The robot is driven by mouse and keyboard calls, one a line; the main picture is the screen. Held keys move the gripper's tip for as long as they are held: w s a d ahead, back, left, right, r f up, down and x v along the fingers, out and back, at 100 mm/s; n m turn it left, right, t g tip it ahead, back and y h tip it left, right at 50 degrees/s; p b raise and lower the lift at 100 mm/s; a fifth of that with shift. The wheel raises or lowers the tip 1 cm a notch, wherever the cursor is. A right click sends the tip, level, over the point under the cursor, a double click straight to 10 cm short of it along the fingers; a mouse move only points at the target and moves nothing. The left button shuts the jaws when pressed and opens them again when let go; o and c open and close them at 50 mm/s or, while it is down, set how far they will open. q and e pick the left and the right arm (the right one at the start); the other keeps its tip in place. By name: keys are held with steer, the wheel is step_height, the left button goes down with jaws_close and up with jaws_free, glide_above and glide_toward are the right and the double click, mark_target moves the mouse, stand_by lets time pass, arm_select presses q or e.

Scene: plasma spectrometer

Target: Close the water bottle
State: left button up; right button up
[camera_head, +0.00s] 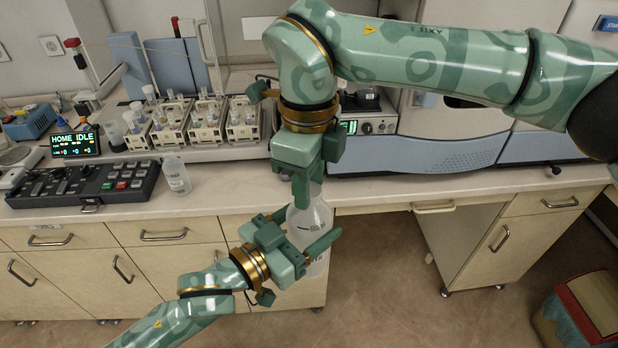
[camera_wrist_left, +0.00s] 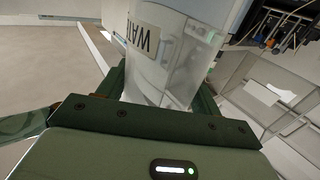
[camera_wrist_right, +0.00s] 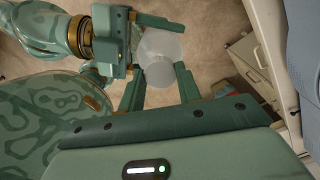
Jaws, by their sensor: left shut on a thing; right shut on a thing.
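The water bottle (camera_head: 312,217) is translucent white with dark marks on its side. It stands roughly upright in the air in front of the counter. My left gripper (camera_head: 302,234) is shut around its body from the lower left. The left wrist view shows the bottle (camera_wrist_left: 165,60) and part of its label between the fingers. My right gripper (camera_head: 307,192) points down at the bottle's top. In the right wrist view, its fingers (camera_wrist_right: 160,85) are shut on a round whitish cap (camera_wrist_right: 160,74). The fingers hide the neck, so I cannot tell how the cap sits on it.
The counter (camera_head: 235,197) runs behind the bottle. On it are a small translucent cup (camera_head: 176,176), a black control panel (camera_head: 85,184), a display (camera_head: 75,143) and racks of vials (camera_head: 200,122). A large instrument (camera_head: 450,140) stands at the right.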

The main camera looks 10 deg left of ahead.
steer(key=m, duration=0.9)
steer(key=shift+m, duration=0.3)
steer(key=m, duration=0.7)
steer(key=shift+w+m, duration=0.1)
steer(key=shift+m, duration=0.3)
steer(key=o, duration=1.1)
steer(key=shift+r, duration=2.25)
steer(key=shift+c, duration=0.4)
